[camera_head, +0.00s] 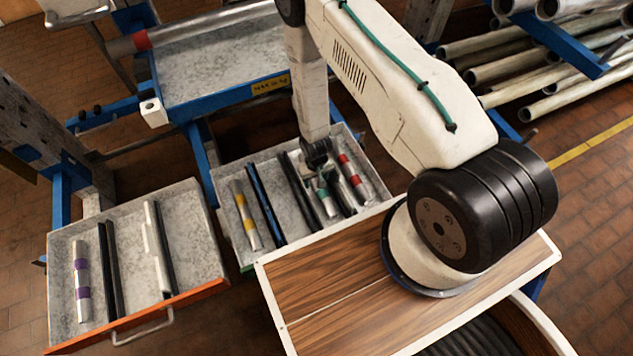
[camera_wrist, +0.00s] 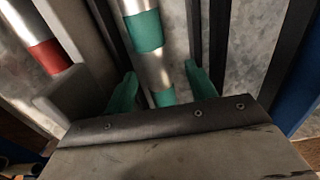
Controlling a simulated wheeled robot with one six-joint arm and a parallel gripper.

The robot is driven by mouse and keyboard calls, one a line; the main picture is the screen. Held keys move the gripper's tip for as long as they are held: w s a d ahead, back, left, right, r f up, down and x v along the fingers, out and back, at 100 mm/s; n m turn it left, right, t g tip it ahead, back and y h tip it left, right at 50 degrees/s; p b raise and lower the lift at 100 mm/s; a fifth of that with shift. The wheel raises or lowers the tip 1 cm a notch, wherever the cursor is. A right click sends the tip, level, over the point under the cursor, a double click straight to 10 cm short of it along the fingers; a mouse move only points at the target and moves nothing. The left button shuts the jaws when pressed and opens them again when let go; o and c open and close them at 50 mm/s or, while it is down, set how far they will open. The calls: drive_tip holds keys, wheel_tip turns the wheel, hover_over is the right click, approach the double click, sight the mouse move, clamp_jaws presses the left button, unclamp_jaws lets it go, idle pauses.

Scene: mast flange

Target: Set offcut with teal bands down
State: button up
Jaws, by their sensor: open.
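The offcut with teal bands (camera_head: 328,201), a silvery tube, lies in the grey-lined right drawer (camera_head: 229,176), in a channel beside dark dividers. In the wrist view the offcut (camera_wrist: 146,32) runs up between the two teal fingertips of my gripper (camera_wrist: 162,90). The fingers stand apart on either side of it, with a gap visible on the right; contact on the left is hard to tell. In the head view my gripper (camera_head: 318,160) is low over the drawer and hides the offcut's far end.
A red-banded offcut (camera_head: 353,178) lies close to the right, a yellow-banded one (camera_head: 245,216) to the left. Dark dividers (camera_head: 297,188) stand between. The left drawer (camera_head: 204,262) holds a purple-banded offcut (camera_head: 82,282). A wood-topped surface (camera_head: 318,270) is in front.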

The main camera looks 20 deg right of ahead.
wheel_tip(320, 180, up, 10)
drive_tip(key=f, duration=0.1)
wheel_tip(320, 180, up, 40)
hover_over(316, 183)
drive_tip(key=d, duration=0.2)
drive_tip(key=s+r, duration=0.8)
drive_tip(key=s, duration=0.3)
drive_tip(key=s+d+r+t, duration=0.1)
drive_tip(key=s+r, duration=0.7)
drive_tip(key=s, duration=0.3)
drive_tip(key=shift+d+r, duration=0.15)
drive_tip(key=shift+r, duration=0.05)
